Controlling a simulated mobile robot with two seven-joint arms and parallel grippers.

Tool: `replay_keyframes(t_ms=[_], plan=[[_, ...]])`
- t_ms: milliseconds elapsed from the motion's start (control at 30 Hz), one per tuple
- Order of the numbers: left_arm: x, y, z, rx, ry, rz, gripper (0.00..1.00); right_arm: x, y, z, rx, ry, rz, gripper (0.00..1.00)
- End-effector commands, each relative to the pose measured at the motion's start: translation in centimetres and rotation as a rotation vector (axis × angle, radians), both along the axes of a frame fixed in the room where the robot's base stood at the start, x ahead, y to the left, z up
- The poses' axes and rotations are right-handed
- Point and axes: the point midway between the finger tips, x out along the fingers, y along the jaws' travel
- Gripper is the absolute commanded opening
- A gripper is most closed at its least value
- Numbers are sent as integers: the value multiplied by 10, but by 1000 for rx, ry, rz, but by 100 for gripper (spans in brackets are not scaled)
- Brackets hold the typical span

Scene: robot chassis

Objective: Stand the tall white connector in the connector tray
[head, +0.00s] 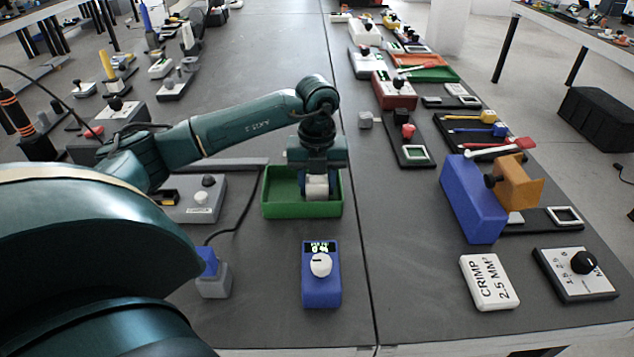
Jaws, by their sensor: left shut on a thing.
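My left gripper (317,190) points down over the green tray (283,210) at the centre of the head view. It is shut on a pale whitish piece (317,185), which looks like the white connector. The fingers hide much of it. The piece is inside the tray's outline and seems upright; I cannot tell whether it touches the tray floor. The visible part of the tray floor to the left of the gripper is empty. My right gripper is not in view.
A blue box with a white knob (321,264) stands in front of the tray. A grey box with buttons (200,200) is to its left. On the right are a blue block (472,205), an orange bracket (519,183) and a white CRIMP sign (489,282).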

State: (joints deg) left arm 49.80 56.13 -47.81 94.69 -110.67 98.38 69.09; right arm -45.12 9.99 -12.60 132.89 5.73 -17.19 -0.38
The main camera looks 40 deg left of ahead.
Motion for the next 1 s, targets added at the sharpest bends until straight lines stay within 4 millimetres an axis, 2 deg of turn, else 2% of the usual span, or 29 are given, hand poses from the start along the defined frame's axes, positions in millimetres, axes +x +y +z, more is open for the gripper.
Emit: replay_keyframes(t_ms=[100, 133, 200, 433, 567, 667, 867, 1000], plan=[[0, 0, -4, 0, 0, 0, 18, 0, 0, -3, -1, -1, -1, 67], [0, 0, -3, 0, 0, 0, 44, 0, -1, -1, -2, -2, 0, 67], [0, 0, -3, 0, 0, 0, 50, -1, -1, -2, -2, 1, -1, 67], [0, 0, -2, 0, 0, 0, 50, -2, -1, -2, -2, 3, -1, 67], [1, 0, 6, -1, -3, 0, 50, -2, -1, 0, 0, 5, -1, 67], [1, 0, 22, 0, -6, 0, 50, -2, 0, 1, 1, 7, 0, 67], [1, 0, 66, 0, -6, 0, 50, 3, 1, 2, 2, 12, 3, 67], [1, 0, 94, 0, -4, 0, 50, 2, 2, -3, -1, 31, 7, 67]])
